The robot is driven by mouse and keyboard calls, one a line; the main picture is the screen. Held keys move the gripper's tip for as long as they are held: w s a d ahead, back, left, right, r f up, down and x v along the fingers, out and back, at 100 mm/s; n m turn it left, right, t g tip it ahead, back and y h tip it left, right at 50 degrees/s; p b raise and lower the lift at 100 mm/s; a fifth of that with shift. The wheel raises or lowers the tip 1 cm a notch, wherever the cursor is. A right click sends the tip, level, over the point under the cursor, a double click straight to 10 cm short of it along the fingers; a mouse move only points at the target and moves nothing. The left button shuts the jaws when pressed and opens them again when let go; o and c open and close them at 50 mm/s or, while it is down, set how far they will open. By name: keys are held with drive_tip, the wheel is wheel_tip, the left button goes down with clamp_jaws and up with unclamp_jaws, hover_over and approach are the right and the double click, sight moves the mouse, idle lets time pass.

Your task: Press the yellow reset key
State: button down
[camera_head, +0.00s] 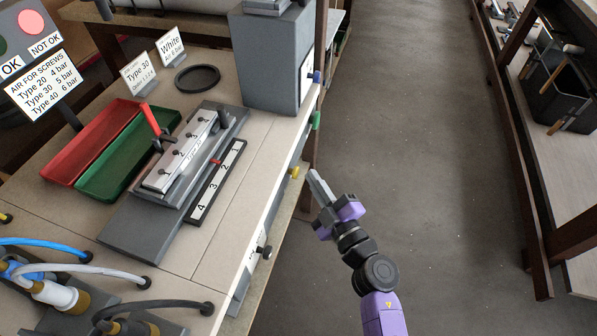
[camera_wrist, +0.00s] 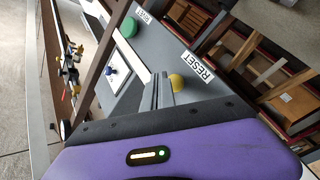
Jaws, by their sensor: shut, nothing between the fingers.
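The yellow reset key (camera_head: 294,172) is a small round knob on the front edge of the workbench. In the wrist view the yellow key (camera_wrist: 177,82) sits beside a white RESET label (camera_wrist: 202,67). My gripper (camera_head: 313,174) is shut and empty, just to the right of the key in the head view, with a small gap showing. In the wrist view the shut fingertips (camera_wrist: 161,79) appear just left of the key; whether they touch it cannot be told.
A green button (camera_head: 316,121) is further along the same edge, and a blue knob (camera_head: 317,77) is on the grey box (camera_head: 270,65). A black knob (camera_head: 264,252) is nearer. Red (camera_head: 75,162) and green (camera_head: 82,186) trays lie on the bench. The aisle floor (camera_head: 430,150) is clear.

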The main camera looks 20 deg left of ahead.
drive_tip(key=shift+a, duration=0.1)
drive_tip(key=shift+a, duration=0.35)
drive_tip(key=shift+a, duration=0.7)
idle(0.9)
drive_tip(key=shift+d+r, duration=0.1)
drive_tip(key=shift+d, duration=0.05)
drive_tip(key=shift+d+p, duration=0.6)
drive_tip(key=shift+d, duration=0.35)
drive_tip(key=shift+d, duration=0.1)
drive_tip(key=shift+s+d+p, duration=0.1)
drive_tip(key=shift+d+p, duration=1)
drive_tip(key=shift+d, duration=1.35)
